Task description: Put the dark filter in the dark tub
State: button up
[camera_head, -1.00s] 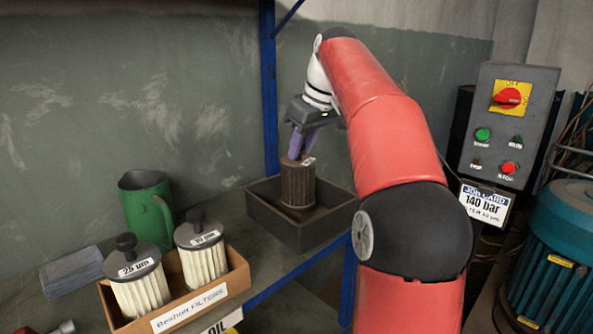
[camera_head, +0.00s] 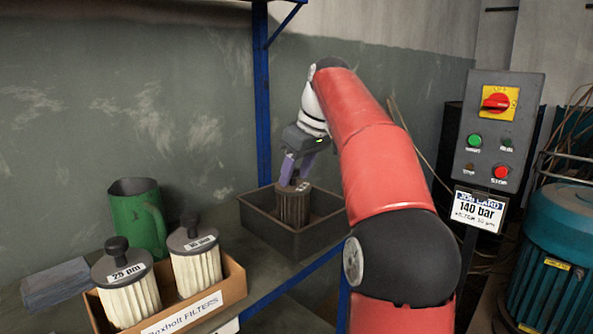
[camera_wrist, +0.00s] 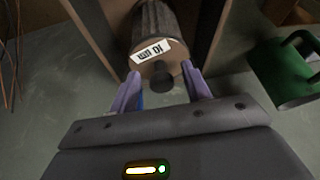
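The dark filter (camera_head: 293,207) is a brown pleated cylinder with a dark cap. It stands roughly upright inside the dark tub (camera_head: 268,236), its lower end hidden by the tub's front wall. In the wrist view the filter (camera_wrist: 156,22) shows its cap, a white label and a round knob. My gripper (camera_head: 294,175) is just above the cap. In the wrist view the purple fingers of my gripper (camera_wrist: 164,80) are spread on either side of the knob, with a gap on both sides. Tub walls (camera_wrist: 207,35) flank the filter.
A cardboard box (camera_head: 235,285) with two pale filters (camera_head: 197,262) and a green jug (camera_head: 137,215) stand left of the tub. A blue post (camera_head: 262,100) rises behind the tub. A control panel (camera_head: 497,130) stands right.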

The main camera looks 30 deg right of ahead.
jog(key=shift+r, duration=0.3)
jog(key=p+v, duration=0.4)
jog(key=v, duration=0.7)
jog(key=shift+r+p, duration=0.35)
jog(key=shift+p, duration=0.05)
jog(key=shift+s, duration=0.15)
jog(key=s+a+f+m+h, duration=0.1)
jog(key=s+a+f, duration=0.3)
jog(key=a, duration=0.2)
jog(key=s+a+f+m+h, duration=0.1)
jog(key=s+a+f, duration=0.25)
jog(key=a, duration=0.35)
jog(key=s+a+f+m, duration=0.1)
jog(key=s+a+f, duration=0.1)
jog(key=s+f, duration=0.5)
jog(key=s+a+f+m+t, duration=0.1)
jog(key=s+a+f, duration=0.1)
jog(key=s+f, duration=0.5)
notch_tip(320, 180, down, 6)
jog(key=shift+s+f+m, duration=0.1)
jog(key=shift+s+m, duration=0.2)
jog(key=shift+s, duration=0.1)
